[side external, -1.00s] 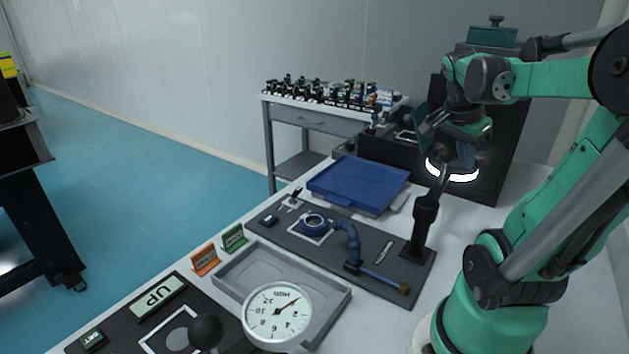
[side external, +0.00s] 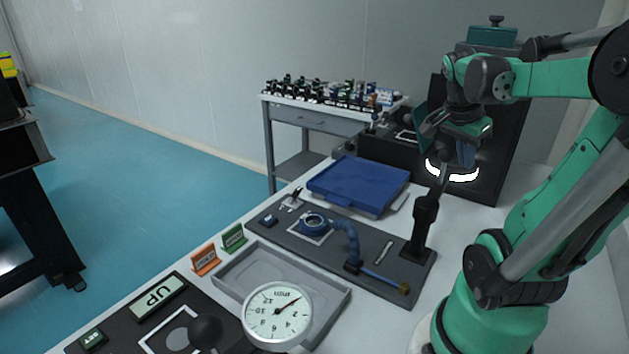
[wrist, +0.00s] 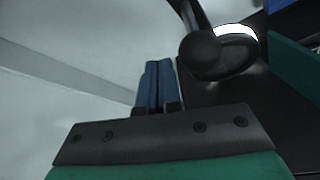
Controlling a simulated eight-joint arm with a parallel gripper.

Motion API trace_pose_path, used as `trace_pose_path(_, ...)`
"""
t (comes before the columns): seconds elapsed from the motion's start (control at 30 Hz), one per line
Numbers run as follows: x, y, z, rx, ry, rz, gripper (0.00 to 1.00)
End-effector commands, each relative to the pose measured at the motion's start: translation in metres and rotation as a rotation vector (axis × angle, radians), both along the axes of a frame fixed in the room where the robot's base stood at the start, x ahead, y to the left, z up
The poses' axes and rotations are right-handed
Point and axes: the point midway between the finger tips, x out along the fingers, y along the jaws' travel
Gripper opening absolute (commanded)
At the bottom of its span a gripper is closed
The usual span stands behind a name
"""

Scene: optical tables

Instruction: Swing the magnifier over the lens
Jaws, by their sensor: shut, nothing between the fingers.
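The magnifier (side external: 453,177) is a ring with a bright white lit band on a dark jointed arm. Its dark post (side external: 424,225) stands at the right end of the dark mat. In the wrist view the lit ring (wrist: 236,33) and a round dark knob show right of the fingers. My gripper (side external: 466,158) is at the magnifier, over its ring in the side view; contact cannot be told. Its blue fingers (wrist: 155,85) are shut and empty. A blue ring holder (side external: 313,223) on a segmented blue arm lies over a white square on the mat; I cannot make out a lens in it.
The dark mat (side external: 285,238) also carries a rod with a brass-coloured end. A blue case (side external: 358,183) lies behind it, a grey tray (side external: 235,283) and a dial gauge (side external: 277,315) in front. A black panel (side external: 510,150) stands behind my gripper. A cart (side external: 310,115) stands beyond.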

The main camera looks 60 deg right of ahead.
Motion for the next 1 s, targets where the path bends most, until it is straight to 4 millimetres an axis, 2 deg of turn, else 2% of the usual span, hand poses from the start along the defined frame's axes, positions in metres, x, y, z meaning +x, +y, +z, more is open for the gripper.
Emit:
trace_pose_path(0.27,0.002,0.0,0.0,0.0,0.0,0.001,0.0)
trace_pose_path(1.0,0.031,0.009,0.0,0.0,0.0,0.002,0.0)
